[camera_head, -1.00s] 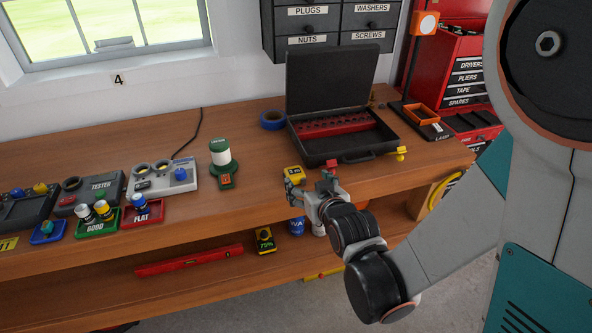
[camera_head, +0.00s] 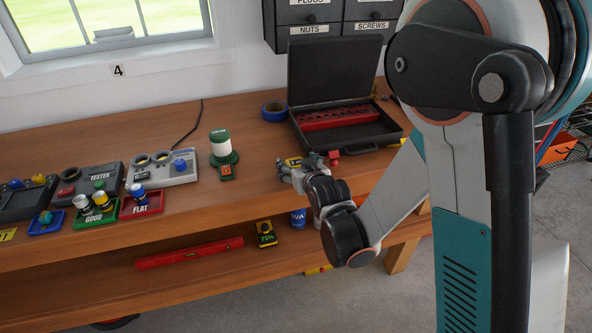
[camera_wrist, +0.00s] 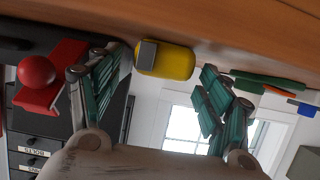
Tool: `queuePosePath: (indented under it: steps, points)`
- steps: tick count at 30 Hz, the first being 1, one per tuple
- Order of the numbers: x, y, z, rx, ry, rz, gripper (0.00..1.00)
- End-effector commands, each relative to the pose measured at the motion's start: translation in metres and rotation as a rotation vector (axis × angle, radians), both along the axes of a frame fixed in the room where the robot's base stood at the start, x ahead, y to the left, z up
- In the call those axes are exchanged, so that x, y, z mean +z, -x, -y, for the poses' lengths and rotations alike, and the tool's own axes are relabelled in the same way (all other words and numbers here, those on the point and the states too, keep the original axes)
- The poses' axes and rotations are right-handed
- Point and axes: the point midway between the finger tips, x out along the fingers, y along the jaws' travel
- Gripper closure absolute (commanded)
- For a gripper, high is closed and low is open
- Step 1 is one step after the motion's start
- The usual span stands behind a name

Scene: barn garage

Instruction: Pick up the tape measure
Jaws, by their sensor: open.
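The yellow tape measure (camera_head: 292,162) sits on the workbench in front of the open black case, partly hidden by my gripper. In the wrist view the tape measure (camera_wrist: 176,62) shows as a rounded yellow body with a grey patch, ahead of my fingers and in the gap between them. My gripper (camera_wrist: 163,78) is open and empty, its green-padded fingers spread to either side. In the head view my gripper (camera_head: 303,166) is right beside the tape measure; whether they touch I cannot tell.
A red piece with a ball knob (camera_wrist: 38,72) is close to one finger. The open black case (camera_head: 385,128) and blue tape roll (camera_head: 273,111) stand behind. A green-and-white spool (camera_head: 221,147) is to the left. A lower shelf holds a red level (camera_head: 190,258).

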Motion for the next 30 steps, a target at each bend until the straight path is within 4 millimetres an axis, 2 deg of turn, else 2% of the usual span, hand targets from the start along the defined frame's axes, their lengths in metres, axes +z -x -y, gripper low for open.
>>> queuePosePath:
  steps: [7, 8, 14, 15, 25, 30]
  points:
    - [-0.001, -0.004, -0.001, 0.000, 0.000, 0.000, 0.28]
    - [-0.001, -0.004, -0.001, 0.000, 0.000, 0.000, 0.33]
    - [-0.001, -0.004, -0.001, 0.000, 0.000, 0.000, 0.78]
    - [-0.001, -0.004, -0.001, 0.000, 0.000, 0.000, 0.80]
    - [0.001, -0.004, -0.001, 0.000, 0.000, 0.000, 0.80]
    - [0.013, -0.004, -0.001, 0.000, 0.000, 0.000, 0.80]
